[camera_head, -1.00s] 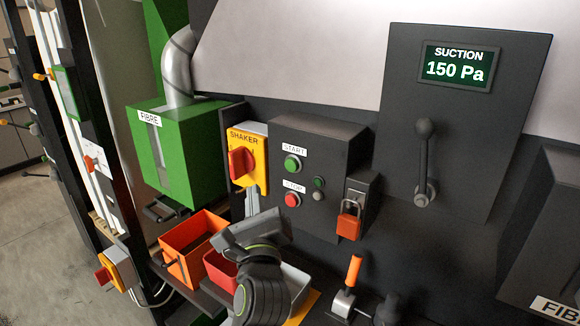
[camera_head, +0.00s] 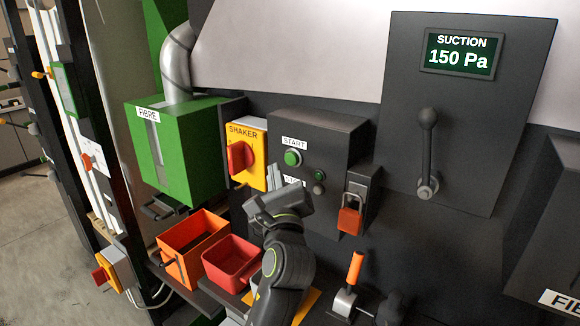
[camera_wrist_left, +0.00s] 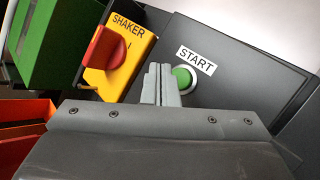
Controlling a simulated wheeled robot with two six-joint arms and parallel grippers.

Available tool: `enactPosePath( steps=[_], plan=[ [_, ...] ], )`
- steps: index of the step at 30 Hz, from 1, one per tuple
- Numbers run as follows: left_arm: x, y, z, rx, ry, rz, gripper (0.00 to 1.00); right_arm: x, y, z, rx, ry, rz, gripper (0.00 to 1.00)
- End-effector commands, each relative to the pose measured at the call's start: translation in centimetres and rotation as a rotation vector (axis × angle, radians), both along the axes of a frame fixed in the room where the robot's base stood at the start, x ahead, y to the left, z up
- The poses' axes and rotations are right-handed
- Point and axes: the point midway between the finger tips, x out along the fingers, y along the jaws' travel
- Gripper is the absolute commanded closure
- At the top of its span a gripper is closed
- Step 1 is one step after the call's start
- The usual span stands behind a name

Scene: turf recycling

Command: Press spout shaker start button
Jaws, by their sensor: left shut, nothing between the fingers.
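The green START button (camera_head: 292,158) sits on the dark control box (camera_head: 325,135), under a white START label. It also shows in the left wrist view (camera_wrist_left: 183,77), just right of my fingertips. My left gripper (camera_head: 274,178) is shut and empty, with its fingers pointing up at the box, a little below and left of the button in the head view. In the left wrist view the closed fingers (camera_wrist_left: 158,84) stand beside the button; I cannot tell the gap in depth. The red STOP button is hidden behind my gripper. My right gripper is not in view.
The yellow SHAKER switch (camera_head: 247,155) with its red knob is left of the box. A red padlock (camera_head: 350,220) hangs to the right. Orange (camera_head: 192,240) and red (camera_head: 232,262) bins stand below. An orange-handled lever (camera_head: 355,268) is at lower right.

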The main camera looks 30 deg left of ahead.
Motion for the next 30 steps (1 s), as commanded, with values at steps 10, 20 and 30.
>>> enactPosePath(
  steps=[10, 20, 30],
  plan=[
    [2.3, -0.2, 0.1, 0.0, 0.001, 0.0, 1.0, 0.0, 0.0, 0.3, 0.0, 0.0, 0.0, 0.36],
    [2.3, -0.2, 0.0, 0.0, 0.001, 0.0, 1.0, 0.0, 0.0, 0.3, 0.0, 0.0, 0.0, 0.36],
    [2.3, -0.2, 0.0, -0.001, 0.002, -0.001, 1.0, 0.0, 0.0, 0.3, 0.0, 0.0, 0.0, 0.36]
  ],
)
